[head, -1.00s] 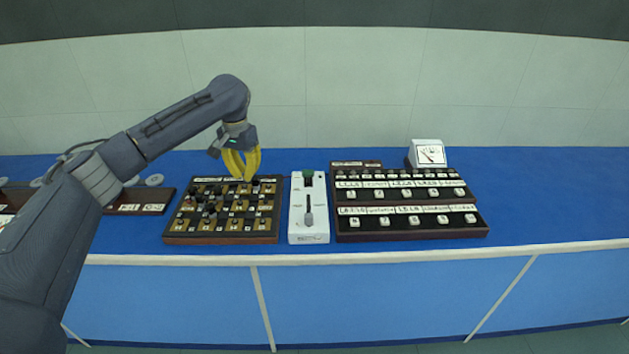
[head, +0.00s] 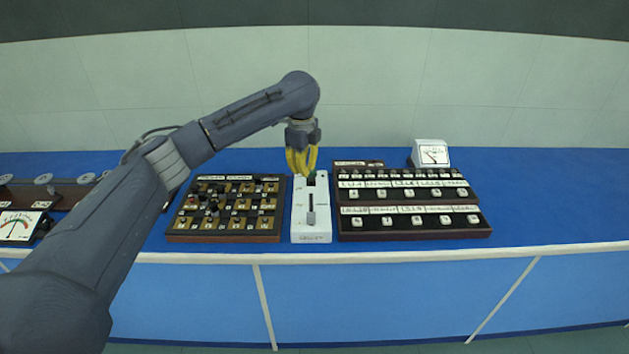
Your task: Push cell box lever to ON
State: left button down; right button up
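The cell box (head: 311,230) is a narrow white box on the blue bench, with a dark vertical slot. A grey lever (head: 311,212) stands in the lower part of the slot. A dark green knob at the box's top end is partly hidden behind my fingers. My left gripper (head: 302,172) points down with yellow fingers over the top end of the box, above the lever in the picture. The fingers look close together, but their gap is hard to make out. Whether they touch the box cannot be told. My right gripper is not in view.
A dark board with brass blocks and black knobs (head: 226,238) stands close on the left of the box. A dark panel with white-labelled keys (head: 415,236) stands close on the right. A white meter (head: 431,152) stands behind it. Another meter (head: 18,226) is at far left.

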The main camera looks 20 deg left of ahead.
aim_at(311, 176)
pick_arm(q)
jog(key=shift+w+d+m, duration=0.15)
jog(key=shift+d+m, duration=0.15)
jog(key=shift+m, duration=1.7)
jog(key=shift+w+d+m, duration=0.15)
jog(key=shift+d+m, duration=0.1)
jog(key=shift+m, duration=1.75)
jog(key=shift+w+d+m, duration=0.15)
jog(key=shift+d+m, duration=0.15)
jog(key=shift+m, duration=1.7)
jog(key=shift+f, duration=0.1)
jog(key=f, duration=0.6)
jog(key=w+f, duration=0.1)
jog(key=f, duration=0.3)
jog(key=shift+a, duration=0.15)
jog(key=shift+w+a+r, duration=0.2)
jog(key=shift+w+r, duration=0.35)
jog(key=shift+w, duration=0.3)
jog(key=shift+w+a+r, duration=0.15)
jog(key=shift+w+r, duration=0.05)
jog(key=shift+w, duration=0.25)
jog(key=shift+w+a+r, duration=0.1)
jog(key=shift+w+r, duration=0.1)
jog(key=shift+w, duration=0.2)
